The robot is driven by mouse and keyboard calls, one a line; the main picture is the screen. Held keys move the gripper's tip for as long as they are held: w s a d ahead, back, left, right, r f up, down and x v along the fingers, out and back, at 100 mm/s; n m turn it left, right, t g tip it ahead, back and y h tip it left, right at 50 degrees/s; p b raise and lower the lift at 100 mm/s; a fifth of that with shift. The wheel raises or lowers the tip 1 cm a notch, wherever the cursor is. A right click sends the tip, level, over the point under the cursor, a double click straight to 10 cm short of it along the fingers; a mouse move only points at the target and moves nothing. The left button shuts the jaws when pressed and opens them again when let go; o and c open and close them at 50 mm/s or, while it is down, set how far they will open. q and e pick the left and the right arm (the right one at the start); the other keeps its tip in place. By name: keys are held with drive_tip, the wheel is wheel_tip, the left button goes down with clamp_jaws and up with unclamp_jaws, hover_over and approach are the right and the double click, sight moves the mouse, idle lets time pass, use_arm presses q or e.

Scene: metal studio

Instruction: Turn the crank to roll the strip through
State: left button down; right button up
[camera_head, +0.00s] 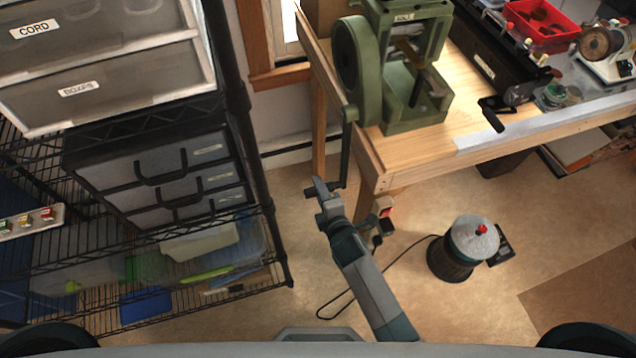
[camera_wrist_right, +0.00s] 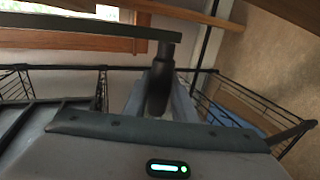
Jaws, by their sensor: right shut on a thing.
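The green rolling mill (camera_head: 405,100) stands on the wooden bench's left end in the head view. Its dark crank arm (camera_head: 346,150) points down past the bench edge. My right gripper (camera_head: 326,193) is shut on the crank handle at the arm's lower end. In the right wrist view the crank arm (camera_wrist_right: 90,36) runs across the top, and the dark crank handle (camera_wrist_right: 159,88) sticks out from its end toward my gripper. A brownish piece (camera_head: 408,48) shows in the mill's frame; I cannot tell whether it is the strip. My left gripper is not in view.
A wire shelf (camera_head: 270,235) with drawers and bins stands left of my right gripper. The bench's wooden leg (camera_head: 318,130) is close to the crank. A round grey-topped pot (camera_head: 470,247) with a cable stands on the floor to the right. A red tray (camera_head: 540,25) is on the bench.

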drive_tip(key=f+p+v, duration=0.1)
drive_tip(key=p+v, duration=0.1)
drive_tip(key=v, duration=0.5)
drive_tip(key=shift+s+d+p, duration=0.15)
drive_tip(key=shift+s+p, duration=0.2)
drive_tip(key=shift+s, duration=0.1)
drive_tip(key=shift+r, duration=0.15)
